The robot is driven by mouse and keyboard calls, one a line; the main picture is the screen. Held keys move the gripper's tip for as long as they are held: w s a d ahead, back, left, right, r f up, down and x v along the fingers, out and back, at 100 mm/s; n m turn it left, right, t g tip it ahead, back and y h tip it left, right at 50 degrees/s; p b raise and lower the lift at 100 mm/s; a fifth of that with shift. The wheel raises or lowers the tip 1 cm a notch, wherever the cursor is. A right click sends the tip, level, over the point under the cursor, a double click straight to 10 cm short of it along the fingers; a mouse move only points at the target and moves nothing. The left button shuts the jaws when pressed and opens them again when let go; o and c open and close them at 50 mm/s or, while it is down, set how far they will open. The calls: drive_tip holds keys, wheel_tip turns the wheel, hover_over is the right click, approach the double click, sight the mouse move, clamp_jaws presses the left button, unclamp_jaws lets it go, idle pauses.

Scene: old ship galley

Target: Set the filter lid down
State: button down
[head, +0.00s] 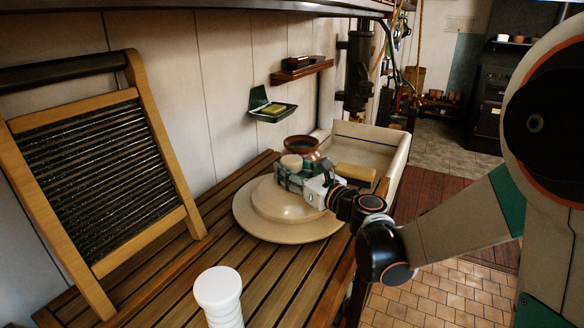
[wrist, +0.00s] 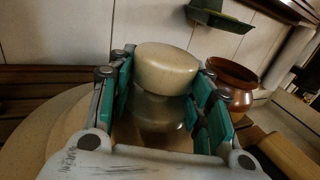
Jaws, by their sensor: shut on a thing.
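The filter lid (head: 262,226) is a wide, round beige disc with a raised middle and a knob on top. It is level over the slatted wooden counter (head: 262,288) beside the sink. I cannot tell whether its underside touches the slats. My gripper (head: 292,174) is shut on the lid's knob, coming from the right. In the wrist view the pale knob (wrist: 167,70) stands between the green-padded fingers of the gripper (wrist: 162,95). The lid's rim shows at the left there; the fingers and palm hide much of its middle.
A brown pot (head: 303,146) stands just behind the lid. A sink (head: 397,150) with a yellowish block (head: 356,172) lies to the right. A washboard (head: 98,180) leans at the left, and a white ribbed cylinder (head: 219,292) stands in front. Bare slats lie between them.

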drive_tip(key=c, duration=0.8)
unclamp_jaws()
